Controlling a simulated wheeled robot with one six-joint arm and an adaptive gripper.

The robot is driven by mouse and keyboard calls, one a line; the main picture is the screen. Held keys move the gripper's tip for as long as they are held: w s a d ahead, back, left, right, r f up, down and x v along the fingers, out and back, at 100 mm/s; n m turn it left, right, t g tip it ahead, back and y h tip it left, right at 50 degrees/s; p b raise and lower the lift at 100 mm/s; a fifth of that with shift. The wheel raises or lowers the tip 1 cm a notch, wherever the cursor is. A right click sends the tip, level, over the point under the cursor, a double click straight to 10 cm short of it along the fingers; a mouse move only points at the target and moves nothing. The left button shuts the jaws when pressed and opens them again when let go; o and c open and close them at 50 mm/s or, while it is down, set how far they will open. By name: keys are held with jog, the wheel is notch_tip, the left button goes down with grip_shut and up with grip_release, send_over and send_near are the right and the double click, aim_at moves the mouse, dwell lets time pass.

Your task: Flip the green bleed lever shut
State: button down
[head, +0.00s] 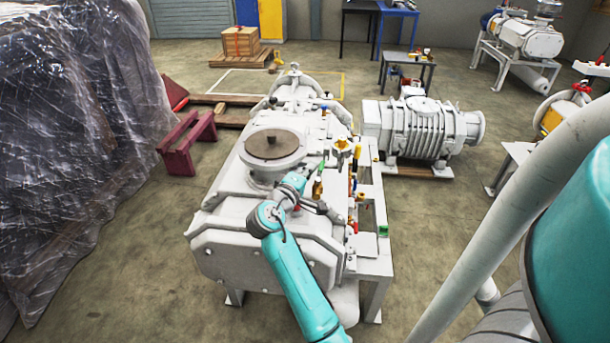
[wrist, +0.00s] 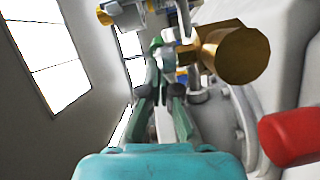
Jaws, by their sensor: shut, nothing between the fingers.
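The green bleed lever (head: 321,168) shows as a small green piece above a brass fitting (head: 318,189) on the white vacuum pump (head: 222,226). In the wrist view a green piece (wrist: 157,42) is at my fingertips, beside the large brass cylinder (wrist: 232,54).
A red part (wrist: 292,135) is close on the right in the wrist view. A ribbed white blower (head: 425,130) stands to the right. Plastic-wrapped goods (head: 75,130) fill the left.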

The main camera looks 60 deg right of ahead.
aim_at(319, 173)
jog(key=shift+d, duration=0.2)
dwell(0.4)
jog(key=shift+s+d+m+g, duration=0.15)
jog(key=shift+m+g, duration=0.55)
jog(key=shift+g, duration=0.4)
jog(key=m+g, duration=0.2)
jog(key=g, duration=0.1)
jog(key=d+m+g+y, duration=0.1)
jog(key=g, duration=0.1)
jog(key=shift+s, duration=0.35)
jog(key=shift+s+d, duration=0.25)
jog(key=shift+s, duration=0.85)
jog(key=shift+s+f+m, duration=0.15)
jog(key=shift+s+m, duration=0.05)
jog(key=shift+m, duration=0.1)
